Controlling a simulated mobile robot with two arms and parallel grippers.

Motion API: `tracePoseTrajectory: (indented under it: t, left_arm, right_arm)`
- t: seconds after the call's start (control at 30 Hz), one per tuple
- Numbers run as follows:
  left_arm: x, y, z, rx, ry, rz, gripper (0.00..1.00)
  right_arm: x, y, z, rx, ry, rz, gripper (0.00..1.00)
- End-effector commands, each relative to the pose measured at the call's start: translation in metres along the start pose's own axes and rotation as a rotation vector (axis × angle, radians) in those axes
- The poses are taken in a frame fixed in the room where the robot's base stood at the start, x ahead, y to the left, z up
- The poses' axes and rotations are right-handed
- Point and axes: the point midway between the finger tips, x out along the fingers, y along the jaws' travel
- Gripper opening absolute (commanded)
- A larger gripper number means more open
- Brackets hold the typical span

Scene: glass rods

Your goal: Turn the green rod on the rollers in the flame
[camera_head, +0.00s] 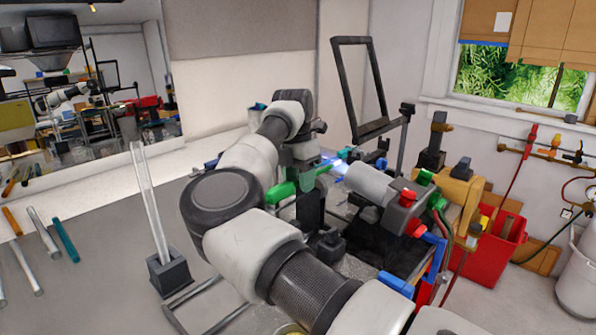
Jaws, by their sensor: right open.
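A green rod (322,171) shows only as a short thin length, ending near a pale blue flame (340,165). A thicker green piece (283,191) lies to its left; I cannot tell if it is part of the rod. The torch (370,184), a pale cylinder, points toward the flame from the right. My right arm crosses the middle of the picture and hides much of the roller stand. My right gripper (304,163) is open, over or beside the green piece; its fingertips are mostly hidden, and contact cannot be told. My left gripper is out of view.
A clear glass tube (150,205) stands upright in a dark block (169,273) on the grey bench. Several loose rods, one teal (65,240), lie at the left. A black frame (375,85) rises behind the torch. A red bin (495,250) stands at the right.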

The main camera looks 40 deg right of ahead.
Motion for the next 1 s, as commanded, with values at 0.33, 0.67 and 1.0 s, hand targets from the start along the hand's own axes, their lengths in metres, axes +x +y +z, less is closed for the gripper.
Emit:
tracePoseTrajectory:
  t: [0.33, 0.67, 1.0]
  left_arm:
    - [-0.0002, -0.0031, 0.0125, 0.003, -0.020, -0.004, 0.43]
    - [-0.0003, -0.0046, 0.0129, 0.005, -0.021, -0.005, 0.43]
    - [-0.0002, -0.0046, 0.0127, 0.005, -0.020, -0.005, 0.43]
  right_arm:
    - [0.0000, 0.0000, 0.0001, 0.000, 0.000, 0.000, 0.12]
    - [0.0000, -0.0002, -0.0002, 0.000, 0.001, 0.025, 0.00]
    - [0.0005, -0.0024, -0.0010, 0.002, 0.002, 0.251, 0.00]
